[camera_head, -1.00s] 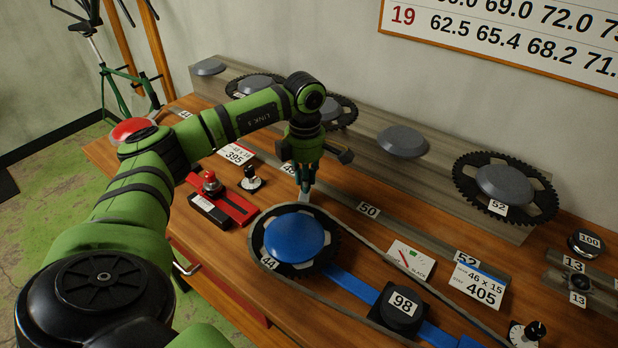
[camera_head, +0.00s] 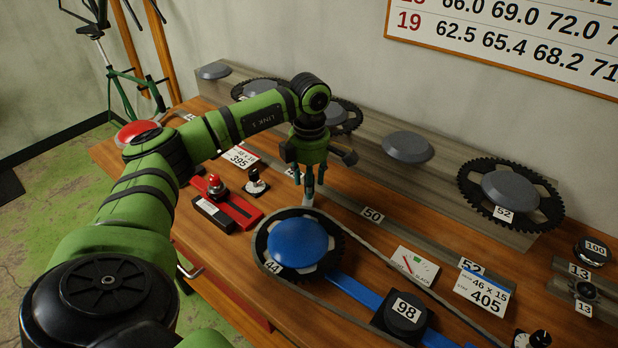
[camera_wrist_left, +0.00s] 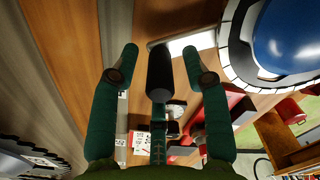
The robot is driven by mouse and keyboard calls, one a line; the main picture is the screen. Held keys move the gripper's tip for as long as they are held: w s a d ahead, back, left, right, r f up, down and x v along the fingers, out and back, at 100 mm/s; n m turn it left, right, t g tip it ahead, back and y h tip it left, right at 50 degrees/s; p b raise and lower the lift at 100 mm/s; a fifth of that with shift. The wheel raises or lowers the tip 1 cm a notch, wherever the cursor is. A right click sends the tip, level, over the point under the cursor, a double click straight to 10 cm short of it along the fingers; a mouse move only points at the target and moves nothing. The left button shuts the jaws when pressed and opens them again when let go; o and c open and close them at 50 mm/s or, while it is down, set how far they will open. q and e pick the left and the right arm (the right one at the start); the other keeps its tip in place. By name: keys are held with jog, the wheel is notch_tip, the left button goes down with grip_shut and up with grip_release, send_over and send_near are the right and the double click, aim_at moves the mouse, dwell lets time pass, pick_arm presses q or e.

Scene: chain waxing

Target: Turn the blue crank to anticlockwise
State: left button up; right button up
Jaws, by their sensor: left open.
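The blue domed disc (camera_head: 298,243) sits on a black toothed chainring marked 44, with a chain around it. A blue bar (camera_head: 350,286) runs from under it to the lower right. My left gripper (camera_head: 309,192) points down just behind the chainring, over a pale metal piece at its rim. In the left wrist view, its green fingers (camera_wrist_left: 158,55) are spread, with a dark cylinder (camera_wrist_left: 160,72) between them; I cannot tell whether they touch it. The blue disc (camera_wrist_left: 285,38) also shows there at upper right. My right gripper is not in view.
A red-and-black device (camera_head: 228,208) and a small knob (camera_head: 256,182) lie left of the chainring. Grey discs and chainrings line the raised back ledge (camera_head: 370,170).

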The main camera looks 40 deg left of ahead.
pick_arm(q)
notch_tip(320, 180, up, 11)
jog(key=shift+r, duration=0.2)
dwell(0.6)
